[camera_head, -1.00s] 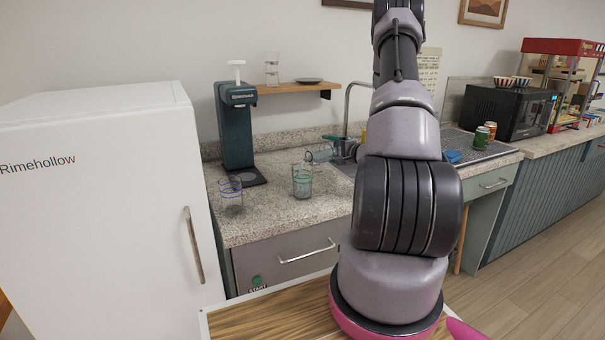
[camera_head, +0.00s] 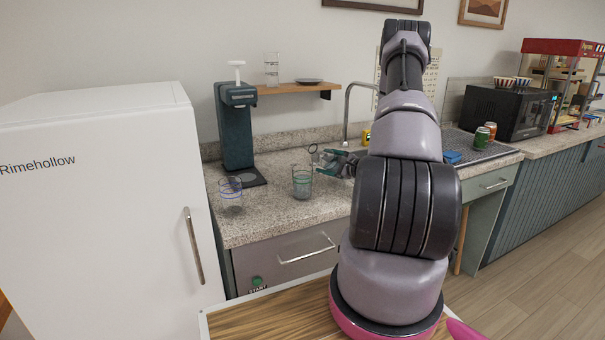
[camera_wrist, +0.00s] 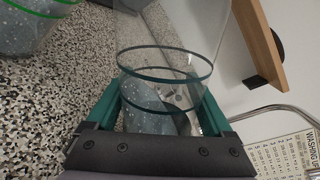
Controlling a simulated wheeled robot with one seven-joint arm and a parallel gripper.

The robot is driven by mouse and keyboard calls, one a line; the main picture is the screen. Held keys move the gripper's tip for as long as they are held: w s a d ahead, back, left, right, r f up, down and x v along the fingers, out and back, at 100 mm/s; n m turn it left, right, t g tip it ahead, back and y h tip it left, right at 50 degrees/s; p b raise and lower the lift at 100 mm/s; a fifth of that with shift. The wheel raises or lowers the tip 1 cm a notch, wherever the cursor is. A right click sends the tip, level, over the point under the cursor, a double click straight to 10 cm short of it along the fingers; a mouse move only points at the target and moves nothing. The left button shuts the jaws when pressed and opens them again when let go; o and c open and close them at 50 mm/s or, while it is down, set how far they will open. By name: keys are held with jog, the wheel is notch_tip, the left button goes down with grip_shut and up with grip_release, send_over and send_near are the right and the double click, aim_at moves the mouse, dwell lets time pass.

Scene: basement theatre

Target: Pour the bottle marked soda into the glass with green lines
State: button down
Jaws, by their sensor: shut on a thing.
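In the wrist view, the green fingers of my gripper (camera_wrist: 158,108) sit either side of this clear vessel (camera_wrist: 165,62), which has a dark teal ring. It looks tilted, with its mouth toward the left in the head view; no soda marking is readable. The glass with green lines (camera_head: 302,186) stands upright on the counter, just left of and below the held vessel. Its green rim also shows at the wrist view's upper left (camera_wrist: 35,25). Any flowing liquid cannot be made out.
A glass with blue lines (camera_head: 231,195) stands left on the counter (camera_head: 270,218). Behind it is a dark dispenser (camera_head: 236,130). The sink's faucet (camera_head: 348,110) rises behind my gripper. A white fridge (camera_head: 95,220) borders the left.

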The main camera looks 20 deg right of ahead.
aim_at(320, 159)
jog(key=shift+s+a+r+m+y, duration=0.2)
jog(key=shift+a+r+m+y, duration=0.1)
jog(key=shift+a+r+m, duration=0.65)
jog(key=shift+d+m+b, duration=0.1)
jog(key=shift+m+b, duration=0.3)
jog(key=shift+m, duration=0.85)
jog(key=m, duration=0.3)
jog(key=shift+s+a+r+t+y, duration=0.1)
jog(key=shift+a+r+t+y, duration=0.05)
jog(key=shift+a+t+y, duration=0.2)
jog(key=shift+a+m+b, duration=0.35)
jog(key=shift+m+b, duration=0.05)
jog(key=shift+m, duration=0.7)
jog(key=shift+s, duration=0.2)
